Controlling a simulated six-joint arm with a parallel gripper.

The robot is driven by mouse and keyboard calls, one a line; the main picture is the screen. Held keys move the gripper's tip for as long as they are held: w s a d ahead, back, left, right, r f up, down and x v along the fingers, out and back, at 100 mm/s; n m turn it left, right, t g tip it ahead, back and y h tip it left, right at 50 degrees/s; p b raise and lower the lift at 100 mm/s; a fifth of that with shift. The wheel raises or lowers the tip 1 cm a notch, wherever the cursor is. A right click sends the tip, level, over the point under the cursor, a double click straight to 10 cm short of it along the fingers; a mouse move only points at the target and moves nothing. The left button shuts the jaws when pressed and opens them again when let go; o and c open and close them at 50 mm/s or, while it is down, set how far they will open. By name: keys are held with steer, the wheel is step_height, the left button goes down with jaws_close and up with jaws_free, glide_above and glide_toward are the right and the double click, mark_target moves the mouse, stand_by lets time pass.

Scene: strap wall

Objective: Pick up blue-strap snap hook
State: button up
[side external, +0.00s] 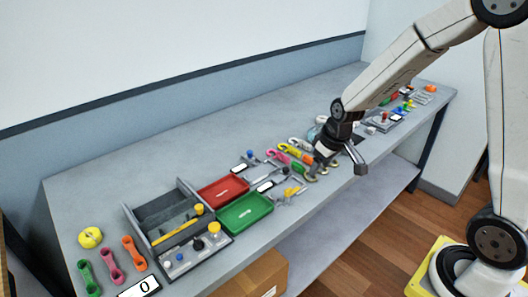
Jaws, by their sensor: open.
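My gripper (340,164) hangs low over the bench at its front right of centre. It is open, and nothing shows held in it. Several small coloured straps or hooks lie just left of it, among them a pink one (276,157), a yellow one (289,150) and a green one (308,176). I cannot pick out a blue-strap snap hook for certain. My gripper and wrist hide part of the bench there.
A red tray (222,191) and a green tray (245,213) stand left of the hooks. A grey organizer (160,212) stands further left. Several small items lie beyond my arm at the far right end. The back of the bench (170,155) is clear.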

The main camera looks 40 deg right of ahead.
steer(key=shift+t, duration=0.8)
steer(key=w+d+f, duration=0.2)
steer(key=w+d, duration=0.2)
steer(key=d, duration=0.3)
steer(key=w+d+f, duration=0.3)
steer(key=d, duration=0.5)
steer(key=w+d+f, duration=0.2)
steer(key=w+d, duration=0.2)
steer(key=d, duration=0.4)
steer(key=shift+w+d+f, duration=0.1)
steer(key=shift+w+f, duration=0.2)
steer(key=shift+f, duration=0.1)
steer(key=shift+x, duration=1.3)
steer(key=shift+x, duration=2.6)
jaws_close()
